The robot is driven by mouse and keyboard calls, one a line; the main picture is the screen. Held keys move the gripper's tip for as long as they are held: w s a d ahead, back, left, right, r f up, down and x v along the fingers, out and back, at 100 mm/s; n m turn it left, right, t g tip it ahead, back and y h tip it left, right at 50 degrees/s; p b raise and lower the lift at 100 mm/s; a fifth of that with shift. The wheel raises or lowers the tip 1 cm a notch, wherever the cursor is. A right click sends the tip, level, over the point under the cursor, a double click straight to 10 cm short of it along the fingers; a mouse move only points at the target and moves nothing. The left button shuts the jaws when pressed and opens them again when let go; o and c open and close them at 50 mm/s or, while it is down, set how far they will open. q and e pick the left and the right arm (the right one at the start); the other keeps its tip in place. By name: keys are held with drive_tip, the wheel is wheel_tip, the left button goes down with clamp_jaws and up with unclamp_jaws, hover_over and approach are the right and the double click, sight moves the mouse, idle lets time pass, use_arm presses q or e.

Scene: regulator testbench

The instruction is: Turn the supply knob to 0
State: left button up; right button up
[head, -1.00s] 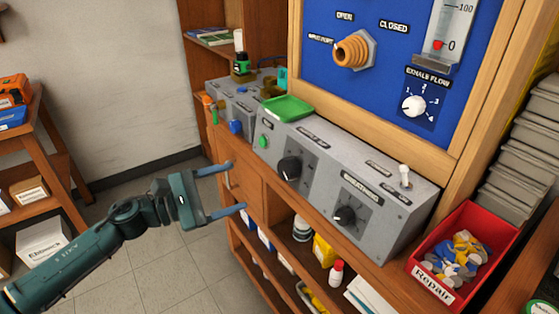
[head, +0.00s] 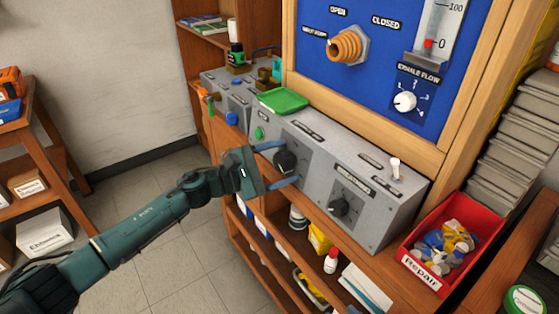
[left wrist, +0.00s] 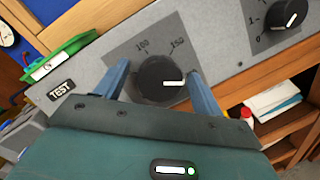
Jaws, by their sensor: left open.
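A black round knob (head: 284,161) sits on the sloped front of the grey test box. It also shows in the left wrist view (left wrist: 157,80), where 100 and 150 are readable on its dial and its white pointer line points right. Its name label is too small to read, so I cannot confirm it is the supply knob. My left gripper (head: 281,165) is open, with one finger on either side of this knob. I cannot tell whether the fingers touch it. A second black knob (head: 341,206) is farther right. My right gripper is not in view.
A green tray (head: 281,101) lies on the box, and a green button (head: 259,133) is left of the knob. A toggle switch (head: 395,167) stands on the right. A red Repair bin (head: 404,239) is beside the box. The wooden shelf runs below.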

use_arm(q)
drive_tip(key=c, duration=1)
